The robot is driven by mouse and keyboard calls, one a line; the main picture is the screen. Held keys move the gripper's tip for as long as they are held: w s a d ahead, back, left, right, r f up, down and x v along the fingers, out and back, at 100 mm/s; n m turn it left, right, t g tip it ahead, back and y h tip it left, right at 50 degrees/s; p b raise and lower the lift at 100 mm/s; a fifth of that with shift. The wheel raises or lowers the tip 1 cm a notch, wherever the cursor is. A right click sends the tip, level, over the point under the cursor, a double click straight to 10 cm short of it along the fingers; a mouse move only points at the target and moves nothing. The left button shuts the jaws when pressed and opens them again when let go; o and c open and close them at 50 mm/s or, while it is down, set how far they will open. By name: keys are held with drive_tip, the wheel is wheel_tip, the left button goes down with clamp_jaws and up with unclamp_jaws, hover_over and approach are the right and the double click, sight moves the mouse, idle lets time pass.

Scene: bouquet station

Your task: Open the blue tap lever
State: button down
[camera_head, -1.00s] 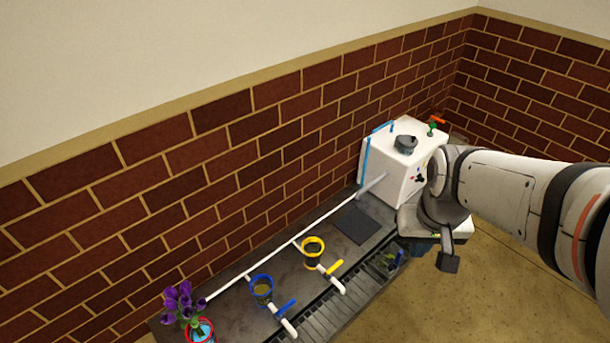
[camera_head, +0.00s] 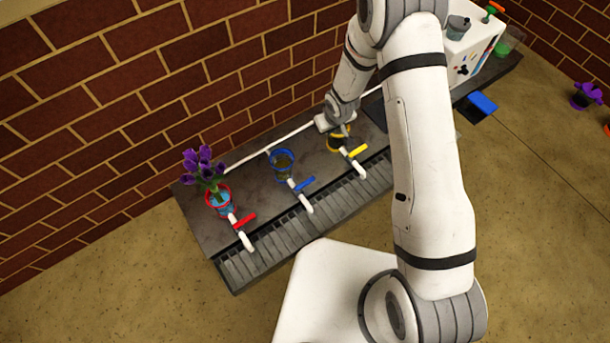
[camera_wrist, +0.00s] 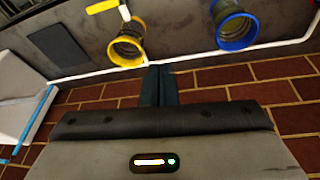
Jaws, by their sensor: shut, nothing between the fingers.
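The blue tap lever (camera_head: 304,184) sits on a white spout in front of the blue-rimmed pot (camera_head: 281,164), between the red and yellow levers. In the wrist view the blue-rimmed pot (camera_wrist: 235,30) is at the upper right, and its lever is out of frame. My gripper (camera_wrist: 160,72) is shut and empty, its fingers pointing between the yellow and blue pots. In the head view my gripper (camera_head: 342,130) is beside the yellow-rimmed pot (camera_head: 336,142), to the right of the blue tap, and partly covers that pot.
The yellow lever (camera_head: 357,151) and red lever (camera_head: 245,220) flank the blue one. A white pipe (camera_head: 262,149) runs behind the pots. A white machine (camera_head: 470,50) stands at the right. A drain grate (camera_head: 285,232) lies in front.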

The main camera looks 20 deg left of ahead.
drive_tip(key=n+y+b, duration=0.1)
drive_tip(key=n, duration=0.1)
hover_over(305, 184)
drive_tip(key=w, duration=0.4)
wheel_tip(305, 184, down, 15)
drive_tip(key=shift+s+a+g, duration=0.2)
drive_tip(key=shift+a+g, duration=0.15)
drive_tip(key=shift+g, duration=0.05)
drive_tip(key=shift+f, duration=0.1)
drive_tip(key=b+x, duration=0.4)
drive_tip(key=x, duration=0.6)
drive_tip(key=shift+a+f, duration=0.1)
drive_tip(key=shift+f, duration=0.1)
drive_tip(key=shift+s+d+r+b, duration=0.15)
drive_tip(key=shift+s+d+b, duration=0.25)
drive_tip(key=shift+s+d, duration=0.3)
drive_tip(key=shift+s+d+r+b, duration=0.15)
drive_tip(key=shift+s+d+b, duration=0.35)
drive_tip(key=shift+d, duration=0.3)
